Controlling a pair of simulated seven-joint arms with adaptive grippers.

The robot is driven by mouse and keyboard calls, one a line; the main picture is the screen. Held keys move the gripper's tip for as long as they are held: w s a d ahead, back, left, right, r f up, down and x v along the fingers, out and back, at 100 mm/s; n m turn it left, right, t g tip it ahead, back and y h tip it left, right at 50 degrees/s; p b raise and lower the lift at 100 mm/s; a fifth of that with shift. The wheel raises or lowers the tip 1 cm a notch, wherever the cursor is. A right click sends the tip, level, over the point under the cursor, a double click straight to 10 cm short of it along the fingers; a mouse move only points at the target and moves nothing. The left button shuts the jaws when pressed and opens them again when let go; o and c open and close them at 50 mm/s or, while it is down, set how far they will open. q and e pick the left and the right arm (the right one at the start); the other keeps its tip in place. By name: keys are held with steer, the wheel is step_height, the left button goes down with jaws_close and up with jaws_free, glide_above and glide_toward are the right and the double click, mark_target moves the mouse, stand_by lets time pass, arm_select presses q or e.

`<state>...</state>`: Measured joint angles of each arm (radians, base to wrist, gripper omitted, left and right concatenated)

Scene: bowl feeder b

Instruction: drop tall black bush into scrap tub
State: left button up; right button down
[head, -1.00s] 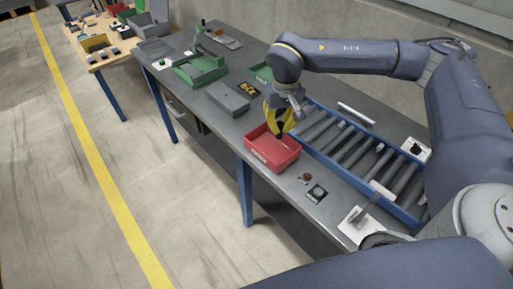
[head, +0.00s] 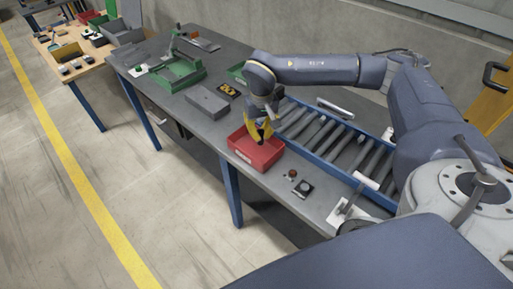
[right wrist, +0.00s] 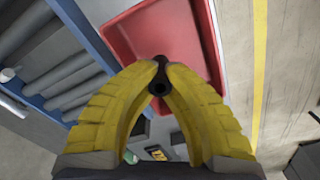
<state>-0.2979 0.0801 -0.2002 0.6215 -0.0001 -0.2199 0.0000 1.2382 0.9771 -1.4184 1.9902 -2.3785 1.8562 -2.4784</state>
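The tall black bush (right wrist: 158,86) is a small dark cylinder with a hole in its end, in the right wrist view. My right gripper (right wrist: 162,72) has its yellow fingers closed together on it. In the head view my right gripper (head: 259,134) points down over the red tub (head: 257,160), which I take as the scrap tub. The red tub also shows behind the fingertips in the right wrist view (right wrist: 125,35). It looks empty where its floor shows. The bush is hard to make out in the head view. My left gripper is out of view.
A blue-framed roller conveyor (head: 330,140) runs beside the tub. A grey block (head: 207,102) and a green fixture (head: 178,72) stand further along the bench. A small round button box (head: 303,189) lies near the front edge. My right arm hides part of the conveyor.

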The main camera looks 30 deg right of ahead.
steer(key=shift+f, duration=0.2)
steer(key=c, duration=1.5)
jaws_free()
step_height(320, 180, up, 12)
